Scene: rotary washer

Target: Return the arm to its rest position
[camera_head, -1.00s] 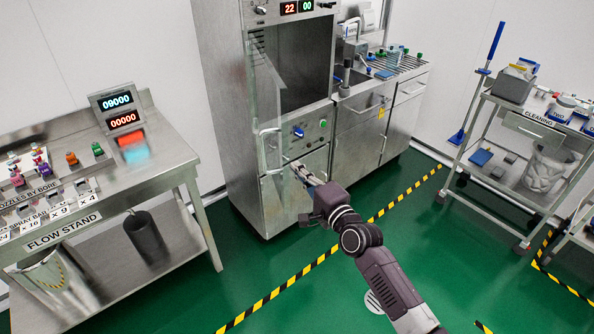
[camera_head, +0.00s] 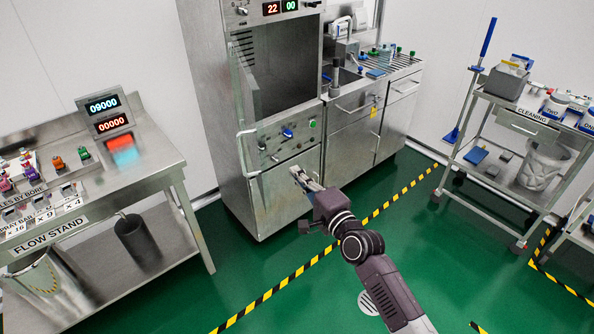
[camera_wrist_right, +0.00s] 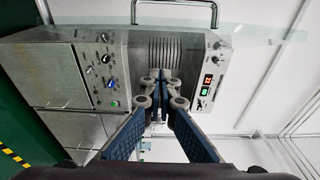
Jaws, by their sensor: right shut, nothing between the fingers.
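My right gripper (camera_head: 297,172) is shut and empty in the head view. Its arm reaches in from the bottom right, and the fingertips are in front of the washer's lower steel panel. In the right wrist view its fingers (camera_wrist_right: 161,82) meet at the middle with nothing between them. The steel washer cabinet (camera_head: 212,90) has a clear glass door (camera_head: 243,100) standing open. The door's bar handle (camera_head: 243,152) is left of the gripper, apart from it; a bar handle (camera_wrist_right: 175,25) also shows at the top of the wrist view. My left gripper is not in view.
The flow stand table (camera_head: 150,168) is at the left. A sink counter (camera_head: 350,105) adjoins the washer at the right. A cleaning cart (camera_head: 510,112) stands further right. Green floor (camera_head: 270,318) with striped tape is free around my arm.

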